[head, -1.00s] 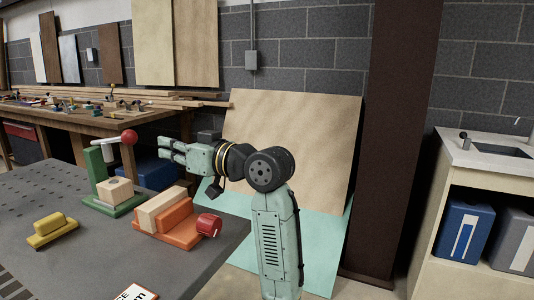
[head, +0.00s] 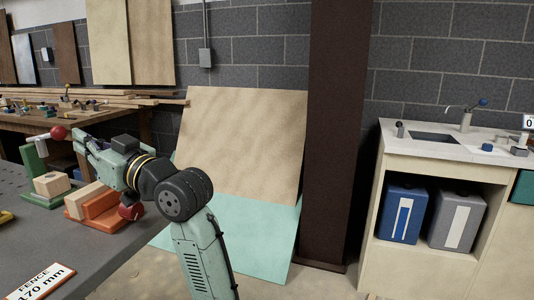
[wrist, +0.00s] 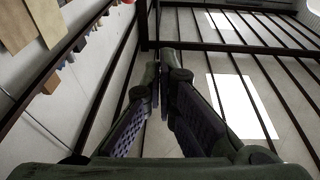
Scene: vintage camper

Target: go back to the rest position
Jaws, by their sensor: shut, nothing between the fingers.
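My gripper (head: 84,143) is at the left of the head view, at the end of my bent arm, with its fingers pointing left and up. It is in front of the workbench items and partly hides them. In the wrist view, the two padded fingers of my gripper (wrist: 161,78) come together at the tips with nothing between them. The wrist camera looks up at dark beams and bright ceiling panels.
A grey workbench (head: 95,245) holds an orange fixture (head: 97,212) with a wooden block and a green clamp with a red ball (head: 58,132). Tan and mint panels lean on the wall behind. A sink counter (head: 395,145) stands right, beyond a dark post (head: 332,140).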

